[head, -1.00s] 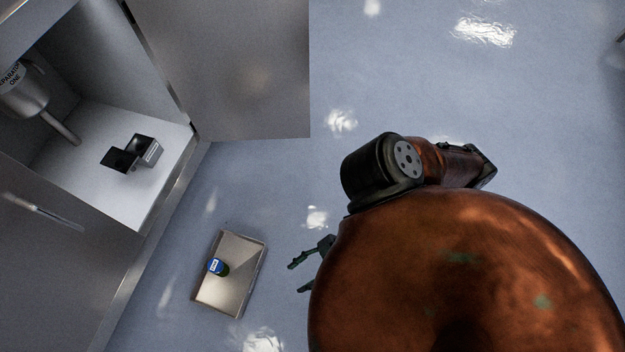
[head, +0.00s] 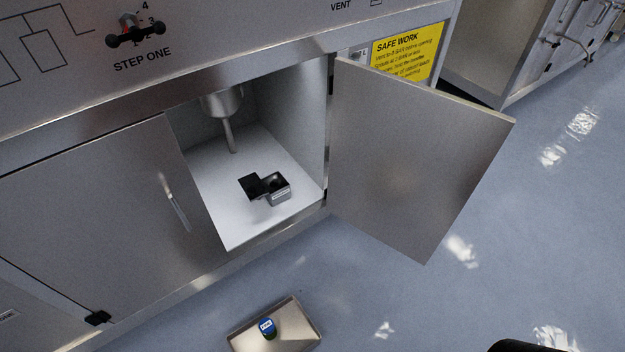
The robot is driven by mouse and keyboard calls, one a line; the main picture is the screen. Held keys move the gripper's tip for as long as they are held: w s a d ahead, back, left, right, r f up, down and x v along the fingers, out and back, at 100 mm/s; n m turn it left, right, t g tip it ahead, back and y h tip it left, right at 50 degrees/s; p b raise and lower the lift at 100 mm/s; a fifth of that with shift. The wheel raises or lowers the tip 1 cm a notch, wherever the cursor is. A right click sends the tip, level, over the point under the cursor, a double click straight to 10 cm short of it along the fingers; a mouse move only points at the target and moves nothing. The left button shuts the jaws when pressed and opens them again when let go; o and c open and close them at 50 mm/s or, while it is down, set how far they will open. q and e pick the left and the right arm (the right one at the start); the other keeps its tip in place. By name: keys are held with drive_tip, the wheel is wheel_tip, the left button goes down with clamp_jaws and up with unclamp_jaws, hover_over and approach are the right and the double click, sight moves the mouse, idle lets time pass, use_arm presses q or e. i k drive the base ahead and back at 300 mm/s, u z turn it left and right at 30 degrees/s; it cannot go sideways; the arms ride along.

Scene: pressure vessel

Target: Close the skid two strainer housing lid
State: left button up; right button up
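No part labelled as the skid two strainer housing or its lid can be read in the head view. A small metal box (head: 279,194) stands on the white floor of an open cabinet. A black flap (head: 252,187) lies open at its left side. I cannot tell whether this box is the strainer housing. Neither of my grippers is in view; only a dark rounded part shows at the bottom right edge.
An open cabinet door (head: 415,160) swings out to the right. A vessel with a pipe (head: 231,135) hangs above the box. A tray (head: 245,341) with a blue-topped jar (head: 267,328) lies on the floor. A yellow safety sign (head: 405,55) is behind the door. Floor at right is clear.

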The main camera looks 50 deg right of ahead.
sight(252, 183)
drive_tip(key=z, duration=1.3)
drive_tip(key=i, duration=0.75)
drive_tip(key=z, duration=0.05)
